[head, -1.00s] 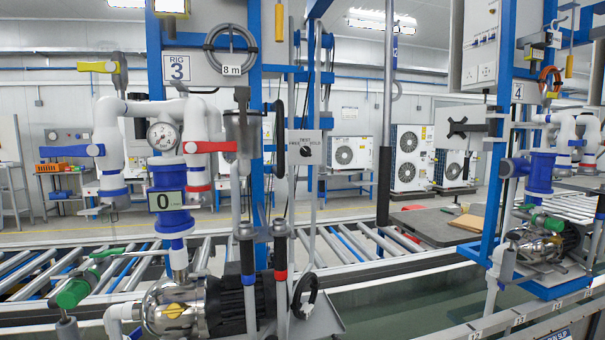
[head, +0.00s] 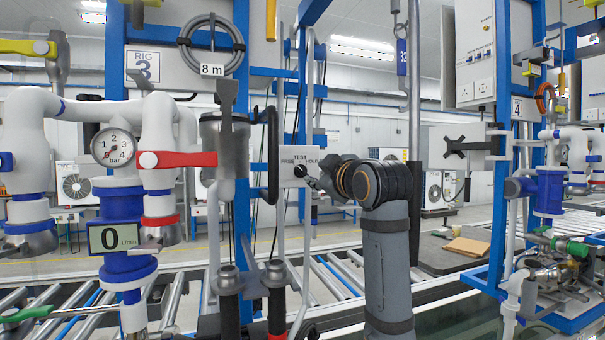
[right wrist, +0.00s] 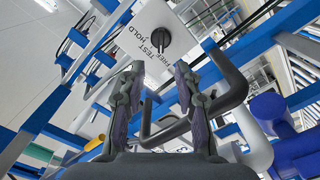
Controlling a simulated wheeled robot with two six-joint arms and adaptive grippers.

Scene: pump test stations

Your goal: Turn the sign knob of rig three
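The sign of rig three is a small white plate (head: 297,153) marked TEST, FREE and HOLD, right of the gauge column in the head view. It also shows at the top of the right wrist view (right wrist: 143,52). Its knob (right wrist: 160,38) is small and black, at the plate's middle. Which mark it points to I cannot tell. My right gripper (head: 318,182) is in front of the plate's lower right side. In the right wrist view its two fingers (right wrist: 158,88) are apart with nothing between them, and the knob is beyond the tips. My left gripper is not in view.
The RIG 3 label (head: 142,67), a pressure gauge (head: 114,148), a red valve handle (head: 178,160) and a flow display reading 0 (head: 115,237) are at the left. Rig 4 (head: 545,190) stands at the right.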

